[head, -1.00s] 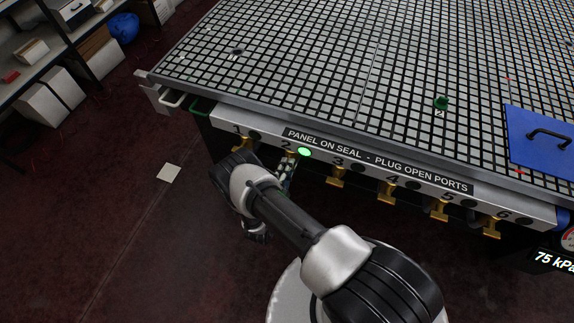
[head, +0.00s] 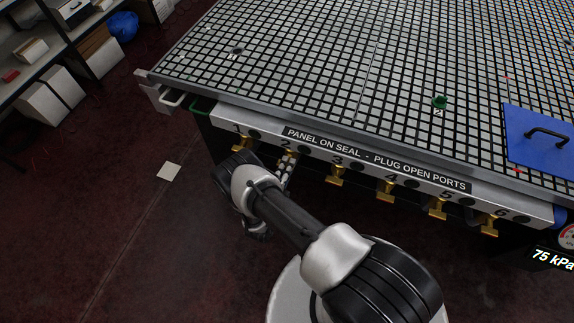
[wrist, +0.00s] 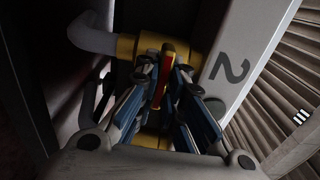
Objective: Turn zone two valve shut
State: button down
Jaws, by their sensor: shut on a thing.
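The zone two valve is a brass body (wrist: 148,46) on a grey pipe, beside the panel's number 2 (wrist: 230,66) in the wrist view. Its handle (wrist: 169,62), with a red and yellow strip showing, stands between my fingers. My gripper (wrist: 165,78) is shut on the handle, with blue-sided fingers on either side. In the head view my gripper (head: 286,170) is below label 2, and it and my arm hide most of this valve. The lamp (head: 304,152) beside label 2 is dark.
Other brass valves, such as valve three (head: 336,175), hang along the panel (head: 400,175) with dark lamps. On the grid table (head: 300,60) are a green plug (head: 440,101) and a blue panel (head: 535,150) with a black handle. The gauge display (head: 553,261) reads 75 kPa.

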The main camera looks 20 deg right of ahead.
jog(key=c, duration=1.7)
grip_release()
jog(key=v, duration=1.2)
